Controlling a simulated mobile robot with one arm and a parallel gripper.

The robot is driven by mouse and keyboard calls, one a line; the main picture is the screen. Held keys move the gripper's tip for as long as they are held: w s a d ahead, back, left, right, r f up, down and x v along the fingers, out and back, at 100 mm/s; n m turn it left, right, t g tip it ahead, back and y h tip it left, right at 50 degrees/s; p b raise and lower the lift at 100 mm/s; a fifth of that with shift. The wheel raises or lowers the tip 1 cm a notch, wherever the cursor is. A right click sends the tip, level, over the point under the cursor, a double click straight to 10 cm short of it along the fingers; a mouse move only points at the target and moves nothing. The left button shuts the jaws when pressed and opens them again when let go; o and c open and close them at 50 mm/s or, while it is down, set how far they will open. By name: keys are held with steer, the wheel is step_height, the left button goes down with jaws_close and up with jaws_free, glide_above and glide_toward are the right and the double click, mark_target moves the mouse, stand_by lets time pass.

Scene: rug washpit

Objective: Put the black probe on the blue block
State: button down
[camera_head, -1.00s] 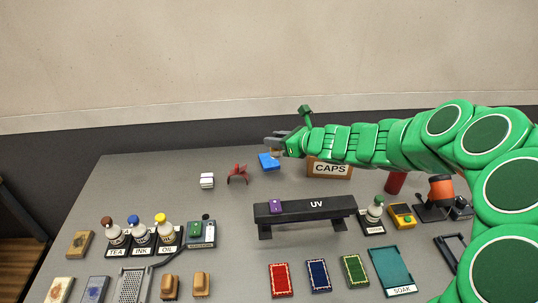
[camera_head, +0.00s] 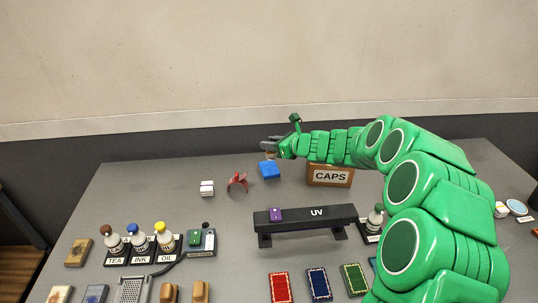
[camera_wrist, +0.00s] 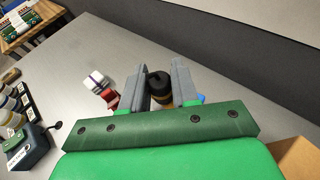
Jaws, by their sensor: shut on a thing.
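My gripper (camera_wrist: 160,92) is shut on the black probe (camera_wrist: 158,84), a dark rounded thing with a tan band, seen between the two grey fingers in the wrist view. In the head view my gripper (camera_head: 272,144) is over the back of the table, above the blue block (camera_head: 269,170). The probe is small and hard to make out there. The blue block lies flat on the table; in the wrist view only a sliver of it (camera_wrist: 202,98) shows beside the right finger. I cannot tell the exact gap between probe and block.
A red claw-like thing (camera_head: 237,182) and a white block (camera_head: 207,188) stand left of the blue block. The CAPS box (camera_head: 330,175) is close on its right. The UV bench (camera_head: 305,217) stands in front. Bottles (camera_head: 139,240) stand at the left.

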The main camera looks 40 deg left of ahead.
steer(key=shift+w+a+f, duration=0.4)
steer(key=shift+a+f, duration=0.05)
steer(key=shift+f, duration=0.3)
steer(key=shift+w+a+f, duration=0.35)
steer(key=shift+a+f, duration=0.1)
steer(key=shift+f, duration=0.25)
steer(key=shift+w+a+f, duration=0.4)
steer(key=shift+a+f, duration=0.05)
steer(key=shift+f, duration=1.9)
steer(key=c, duration=0.8)
jaws_free()
steer(key=shift+c, duration=0.2)
steer(key=shift+r, duration=0.1)
